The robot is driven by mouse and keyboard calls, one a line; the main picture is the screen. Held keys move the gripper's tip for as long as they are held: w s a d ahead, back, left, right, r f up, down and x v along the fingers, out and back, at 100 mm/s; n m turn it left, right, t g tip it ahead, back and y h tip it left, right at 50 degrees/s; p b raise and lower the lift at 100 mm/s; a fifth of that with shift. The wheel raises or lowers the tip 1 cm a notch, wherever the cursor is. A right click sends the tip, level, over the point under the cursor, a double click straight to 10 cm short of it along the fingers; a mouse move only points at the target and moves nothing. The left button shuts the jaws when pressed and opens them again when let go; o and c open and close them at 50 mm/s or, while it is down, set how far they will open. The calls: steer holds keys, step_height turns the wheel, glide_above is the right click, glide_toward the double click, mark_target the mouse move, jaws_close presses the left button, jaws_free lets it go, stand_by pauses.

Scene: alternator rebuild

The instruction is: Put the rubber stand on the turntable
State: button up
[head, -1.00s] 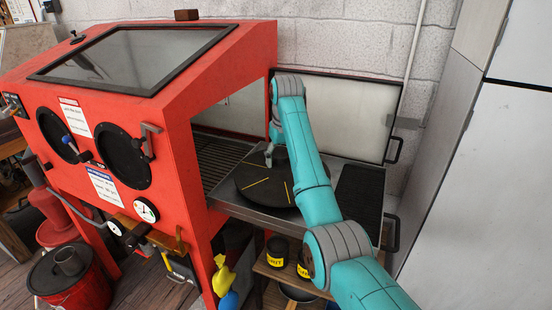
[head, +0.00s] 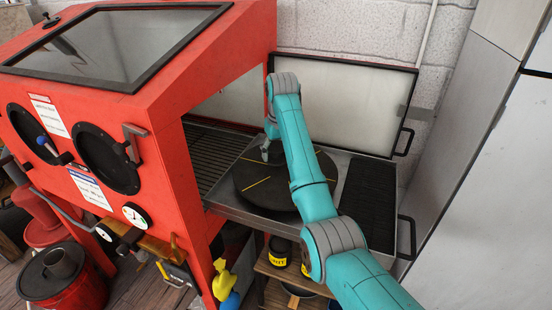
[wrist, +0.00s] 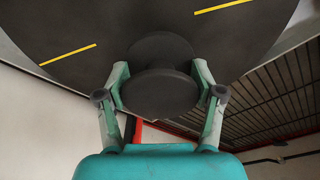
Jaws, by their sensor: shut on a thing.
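The turntable (head: 280,196) is a round black disc with yellow lines, on a metal tray outside the red cabinet's open side. It also fills the upper part of the wrist view (wrist: 100,22). My gripper (head: 268,152) is over the turntable's far left part. In the wrist view my gripper (wrist: 162,88) is shut on the rubber stand (wrist: 160,93), a dark piece with two round discs, one finger on each side. The stand appears against the turntable near its rim. I cannot tell whether it touches the surface. In the head view the stand is not clearly visible.
The red blasting cabinet (head: 170,150) stands left of the turntable, its side open onto a slatted grate (head: 212,145). A raised pale door panel (head: 350,105) stands behind. A dark mat (head: 368,195) lies right of the turntable. A shelf with jars (head: 279,250) is below.

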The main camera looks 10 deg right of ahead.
steer(key=shift+f, duration=1.3)
steer(key=shift+f, duration=0.1)
steer(key=o, duration=1.4)
steer(key=shift+o, duration=0.2)
